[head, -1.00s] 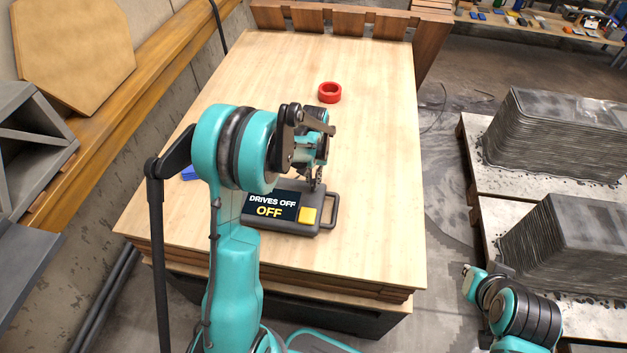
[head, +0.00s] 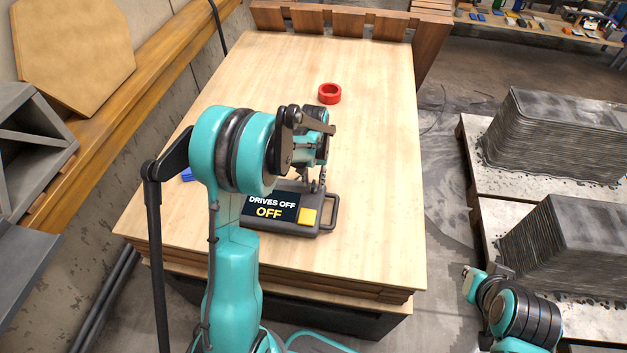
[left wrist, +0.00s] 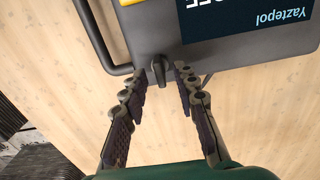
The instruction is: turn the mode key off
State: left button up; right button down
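The control box (head: 268,228) lies on the wooden table. Its screen (head: 271,206) reads "DRIVES OFF" and "OFF". The mode key (left wrist: 159,68) is a small dark knob on the edge of the box in the left wrist view; in the head view my left gripper and arm hide it. My left gripper (left wrist: 161,78) is open, its two fingers on either side of the key with gaps visible. In the head view its fingers (head: 315,184) reach the far edge of the box. My right arm shows at the lower right, its gripper too unclear to judge.
A yellow button (head: 308,216) and a side handle (head: 332,212) are on the box. A red ring (head: 329,93) lies farther back on the table (head: 370,150). A blue object (head: 187,174) is partly hidden behind my left arm. Grey printed stacks (head: 555,135) stand at right.

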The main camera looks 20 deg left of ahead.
aim_at(314, 183)
pick_arm(q)
notch_tip(314, 183, up, 12)
jog(key=shift+f, duration=0.2)
jog(key=shift+f, duration=0.1)
pick_arm(e)
jog(key=shift+s, duration=0.1)
dwell(0.4)
